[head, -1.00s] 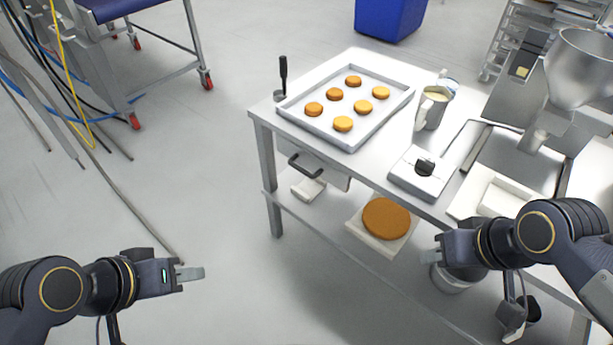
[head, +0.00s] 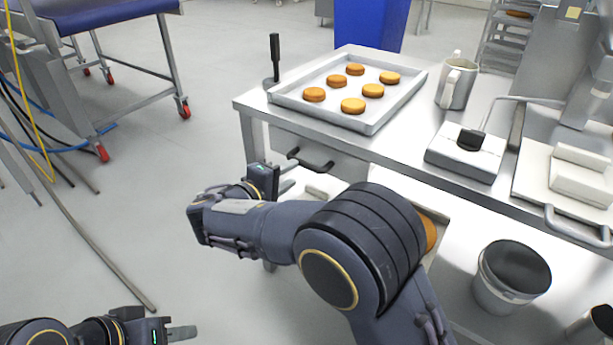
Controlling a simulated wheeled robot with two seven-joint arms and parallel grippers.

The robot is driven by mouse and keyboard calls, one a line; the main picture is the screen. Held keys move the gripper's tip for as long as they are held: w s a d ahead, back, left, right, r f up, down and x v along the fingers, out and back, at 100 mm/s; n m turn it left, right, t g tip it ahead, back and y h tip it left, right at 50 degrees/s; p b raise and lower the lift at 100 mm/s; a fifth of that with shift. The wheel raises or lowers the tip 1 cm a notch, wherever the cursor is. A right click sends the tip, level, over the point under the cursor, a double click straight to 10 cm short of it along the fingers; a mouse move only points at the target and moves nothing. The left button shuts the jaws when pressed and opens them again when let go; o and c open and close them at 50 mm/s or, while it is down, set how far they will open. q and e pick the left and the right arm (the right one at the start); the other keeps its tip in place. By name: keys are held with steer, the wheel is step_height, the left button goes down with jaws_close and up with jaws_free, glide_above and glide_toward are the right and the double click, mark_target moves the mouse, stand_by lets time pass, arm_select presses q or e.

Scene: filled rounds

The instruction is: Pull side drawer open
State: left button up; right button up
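The side drawer (head: 342,165) is under the left end of the steel table and looks shut. Its dark bar handle (head: 312,162) sticks out from the front. My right arm reaches across the picture and its forearm hides the area below the drawer. My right gripper (head: 287,179) is just below and left of the handle, its two fingertips apart with nothing between them; it does not appear to be around the handle. My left gripper (head: 182,333) is low at the left, away from the table, and I cannot tell its finger gap.
On the table (head: 405,150) are a tray (head: 372,127) of several round cakes, a metal jug (head: 457,85), a scale (head: 462,160) and a black-handled tool (head: 275,55). A bucket (head: 500,290) stands below. The floor left of the table is clear near it.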

mark_target(305, 166)
steer(key=b+x, duration=0.1)
steer(key=x, duration=0.6)
steer(key=shift+w+d, duration=0.15)
jaws_close()
